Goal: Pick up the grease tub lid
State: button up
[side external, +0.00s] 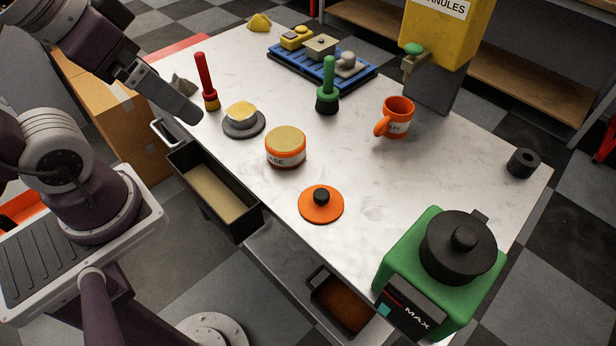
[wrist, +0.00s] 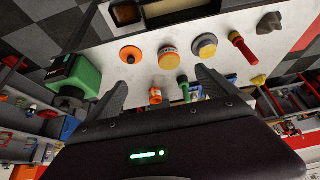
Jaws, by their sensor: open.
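The grease tub lid is an orange disc with a black knob (side external: 321,207), lying flat on the pale table near its front edge. It also shows in the wrist view (wrist: 131,55), left of centre. The open grease tub (side external: 286,160), orange with a white label and yellowish contents, stands beside the lid, apart from it; it also shows in the wrist view (wrist: 168,58). My gripper (side external: 193,112) is at the table's left side, above and well away from the lid. In the wrist view its two fingers (wrist: 161,79) are spread apart with nothing between them.
An orange mug (side external: 398,118), green-handled tool (side external: 328,85), red-handled tool (side external: 205,80) and grey dish (side external: 244,124) stand around the tub. A green appliance (side external: 430,255) stands right of the lid. An open drawer (side external: 215,190) juts from the front. Bare tabletop surrounds the lid.

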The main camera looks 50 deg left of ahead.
jog(key=w+d+n+g, duration=0.1)
jog(key=w+d+n, duration=0.1)
jog(key=w+n, duration=0.25)
jog(key=n+g, duration=0.5)
jog(key=n, duration=1)
send_over(321, 193)
jog(key=d, duration=0.1)
jog(key=f, duration=1.9)
jog(key=shift+s+f, duration=0.2)
jog(key=shift+f, duration=0.2)
jog(key=shift+n, duration=0.35)
jog(key=f, duration=0.4)
jog(key=a+f, duration=0.1)
jog(key=f, duration=0.1)
jog(key=shift+w+f, duration=0.1)
jog(key=shift+f, duration=0.65)
jog(key=c, duration=1.2)
